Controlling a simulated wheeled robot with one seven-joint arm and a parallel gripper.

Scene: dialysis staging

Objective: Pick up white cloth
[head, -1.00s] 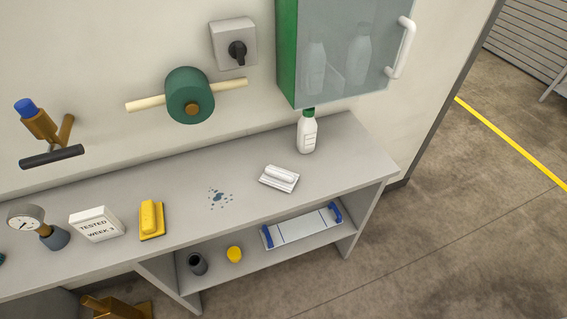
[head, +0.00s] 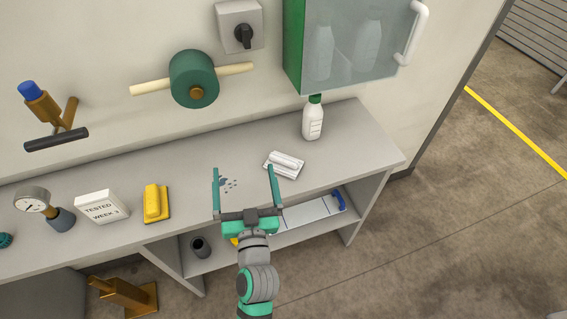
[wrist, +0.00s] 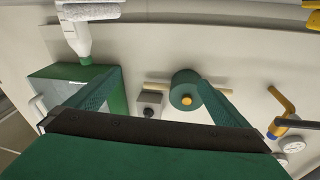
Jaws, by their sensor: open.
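The white cloth (head: 284,164) looks like a flat white pad with a rounded white roll on top. It lies on the grey counter, in front of the white bottle. A white piece at the top edge of the wrist view (wrist: 88,12) appears to be the same cloth, partly cut off. My gripper (head: 244,172) is open and empty, its two fingers wide apart over the front part of the counter. The right fingertip shows just left of the cloth in the head view, with no clear contact. In the wrist view the open fingers (wrist: 158,78) frame the wall.
A white bottle with a green cap (head: 313,118) stands behind the cloth, below a green glass-fronted cabinet (head: 345,45). A yellow pad (head: 156,203), a white sign block (head: 102,207) and a gauge (head: 36,203) stand to the left.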

